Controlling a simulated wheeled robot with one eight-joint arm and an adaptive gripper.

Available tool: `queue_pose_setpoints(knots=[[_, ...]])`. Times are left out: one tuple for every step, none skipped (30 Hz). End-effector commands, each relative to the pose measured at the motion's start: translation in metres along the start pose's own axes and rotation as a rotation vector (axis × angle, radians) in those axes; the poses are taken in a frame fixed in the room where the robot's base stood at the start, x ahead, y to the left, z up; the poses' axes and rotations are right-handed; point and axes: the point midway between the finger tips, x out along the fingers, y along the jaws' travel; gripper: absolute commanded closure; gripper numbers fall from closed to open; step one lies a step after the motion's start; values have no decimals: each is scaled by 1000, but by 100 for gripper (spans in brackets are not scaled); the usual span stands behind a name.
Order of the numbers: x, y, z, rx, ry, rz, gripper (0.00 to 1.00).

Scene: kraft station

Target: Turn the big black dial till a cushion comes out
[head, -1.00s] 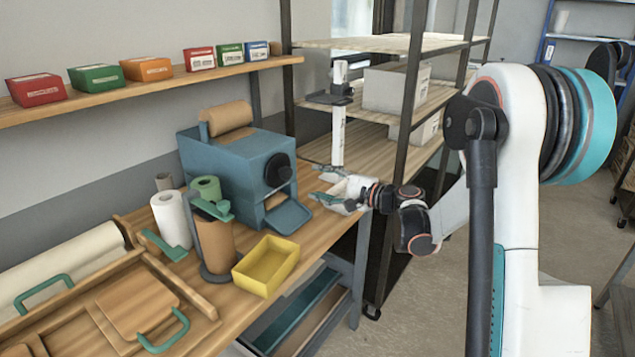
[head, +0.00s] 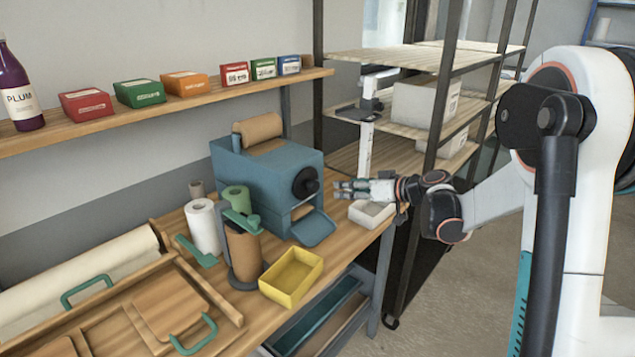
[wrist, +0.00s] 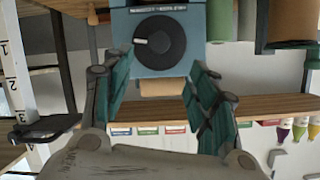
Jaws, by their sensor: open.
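The big black dial (head: 306,182) sits on the front of a blue machine (head: 265,175). In the wrist view, which is upside down, the dial (wrist: 160,43) shows a white mark at its left. My gripper (head: 337,190) is open and empty, facing the dial from the right in the head view, with a small gap between. In the wrist view my gripper (wrist: 158,75) has its fingers spread to either side, with the dial beyond and between them. A blue chute (head: 313,229) slopes out below the dial. I see no cushion on it.
A white bin (head: 372,213) stands on the bench's right end, under my gripper. A yellow tray (head: 291,277) and a brown roll on a stand (head: 243,252) are in front of the machine. A metal shelf rack (head: 440,90) stands to the right.

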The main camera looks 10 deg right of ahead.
Motion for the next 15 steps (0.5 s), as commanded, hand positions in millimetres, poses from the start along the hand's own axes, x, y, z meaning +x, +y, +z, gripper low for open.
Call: queue_pose_setpoints(knots=[[-2,-1,-4,-75,-12,4,47],[-3,-2,-5,-119,-19,6,47],[-4,-2,-5,-170,-27,9,47],[-4,-2,-5,-201,-32,10,47],[-5,-2,-6,-227,-36,11,47],[-5,-2,-6,-253,-39,11,47],[-5,-2,-6,-267,-42,12,47],[-4,-1,-6,-277,-43,12,47],[-3,-1,-5,-286,-44,12,47],[-1,-1,-5,-289,-45,11,47],[2,-1,-4,-290,-45,11,47],[6,-1,-4,-290,-45,11,47],[10,0,-4,-290,-45,11,47],[14,0,-3,-289,-45,11,47],[21,-1,-2,-289,-45,11,47]])
